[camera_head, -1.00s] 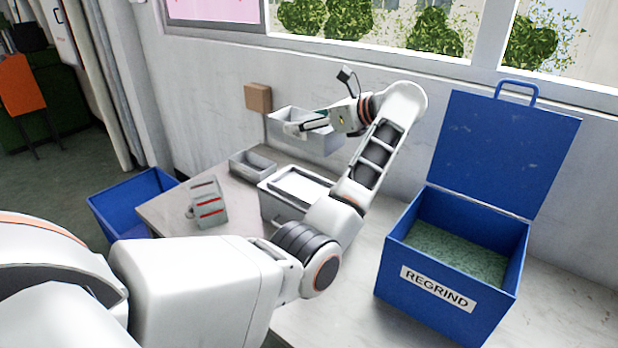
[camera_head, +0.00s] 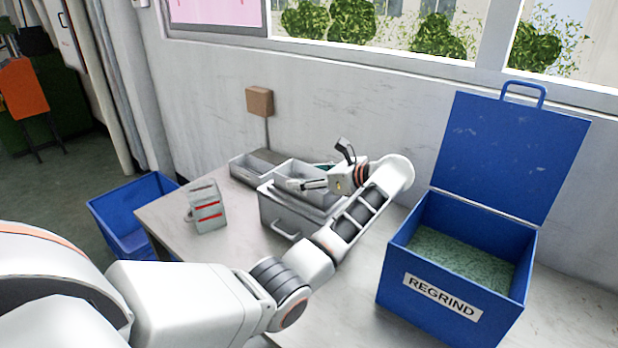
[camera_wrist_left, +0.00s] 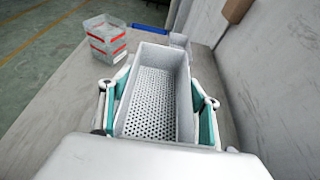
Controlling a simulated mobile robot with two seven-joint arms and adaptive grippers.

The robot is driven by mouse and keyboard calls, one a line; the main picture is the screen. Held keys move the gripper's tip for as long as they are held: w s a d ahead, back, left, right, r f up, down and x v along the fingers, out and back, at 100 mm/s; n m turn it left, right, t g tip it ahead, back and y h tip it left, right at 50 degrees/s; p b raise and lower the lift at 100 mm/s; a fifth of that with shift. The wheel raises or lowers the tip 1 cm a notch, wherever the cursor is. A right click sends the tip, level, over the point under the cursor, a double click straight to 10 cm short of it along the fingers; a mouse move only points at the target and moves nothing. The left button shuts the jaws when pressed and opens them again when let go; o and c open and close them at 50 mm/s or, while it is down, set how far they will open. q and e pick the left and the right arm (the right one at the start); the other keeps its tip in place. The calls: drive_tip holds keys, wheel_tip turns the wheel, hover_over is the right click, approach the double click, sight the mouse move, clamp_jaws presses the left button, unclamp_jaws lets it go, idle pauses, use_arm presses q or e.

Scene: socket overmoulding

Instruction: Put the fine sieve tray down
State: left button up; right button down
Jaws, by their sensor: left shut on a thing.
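The fine sieve tray (camera_head: 288,171) is a light grey, open rectangular tray. The left wrist view shows its perforated floor (camera_wrist_left: 150,100). My left gripper (camera_head: 318,178) is shut on it, with a teal-padded finger at each long side in the left wrist view. In the head view the tray appears just over the top of a grey metal box (camera_head: 277,217) with a front handle. I cannot tell whether the tray touches the box. My gripper and wrist hide part of the tray and the box's top. My right gripper is not in view.
A long grey tray (camera_head: 243,169) stands by the wall, left of the held tray. A grey, red-striped container (camera_head: 208,212) stands on the left of the table (camera_head: 165,222). A blue open-lidded REGRIND bin (camera_head: 400,268) stands right. A blue crate (camera_head: 112,212) is beyond the table's left edge.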

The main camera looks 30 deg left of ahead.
use_arm(q)
drive_tip(key=shift+r, duration=0.1)
drive_tip(key=shift+f, duration=0.2)
drive_tip(key=o, duration=1.5)
